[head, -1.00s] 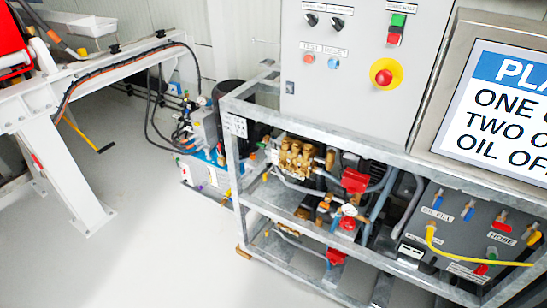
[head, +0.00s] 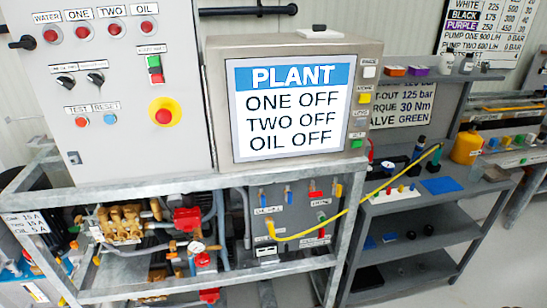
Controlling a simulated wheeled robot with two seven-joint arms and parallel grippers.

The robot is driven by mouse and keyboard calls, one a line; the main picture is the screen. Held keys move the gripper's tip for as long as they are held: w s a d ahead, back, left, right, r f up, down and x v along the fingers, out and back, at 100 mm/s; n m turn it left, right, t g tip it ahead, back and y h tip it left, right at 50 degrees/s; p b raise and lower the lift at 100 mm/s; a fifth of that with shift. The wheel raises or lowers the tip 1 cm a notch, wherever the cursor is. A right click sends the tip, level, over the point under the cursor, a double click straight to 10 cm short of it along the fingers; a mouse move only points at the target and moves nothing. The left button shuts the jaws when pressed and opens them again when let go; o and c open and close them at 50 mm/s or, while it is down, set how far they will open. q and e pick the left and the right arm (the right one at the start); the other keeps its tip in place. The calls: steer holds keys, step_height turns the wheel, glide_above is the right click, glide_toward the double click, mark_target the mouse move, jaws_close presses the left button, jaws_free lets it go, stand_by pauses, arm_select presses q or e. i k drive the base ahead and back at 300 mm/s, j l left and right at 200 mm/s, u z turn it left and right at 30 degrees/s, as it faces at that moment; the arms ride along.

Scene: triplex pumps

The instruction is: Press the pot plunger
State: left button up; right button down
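I cannot pick out the pot plunger for certain in the head view. A dark panel (head: 292,214) low in the steel frame carries small blue, red and yellow handles and labels too small to read surely. A yellow hose (head: 345,212) runs from this panel to the grey bench on the right. Small upright bottles (head: 418,148) and coloured pieces stand on that bench. Neither of my grippers is in view.
A grey control cabinet (head: 125,150) with a yellow-ringed red button stands left. The screen (head: 290,105) reads PLANT, ONE OFF, TWO OFF, OIL OFF. Brass pump parts (head: 122,222) sit in the steel frame (head: 150,188). A grey shelved bench (head: 395,205) stands right; floor shows beyond it.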

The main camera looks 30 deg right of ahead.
mark_target(475, 122)
steer(key=z, duration=2.15)
steer(key=i+l+u, duration=0.35)
steer(key=i, duration=0.5)
steer(key=i+l+u, duration=0.3)
steer(key=i+l, duration=0.15)
steer(key=i, duration=0.4)
steer(key=i+l+u, duration=0.35)
steer(key=i+l, duration=0.35)
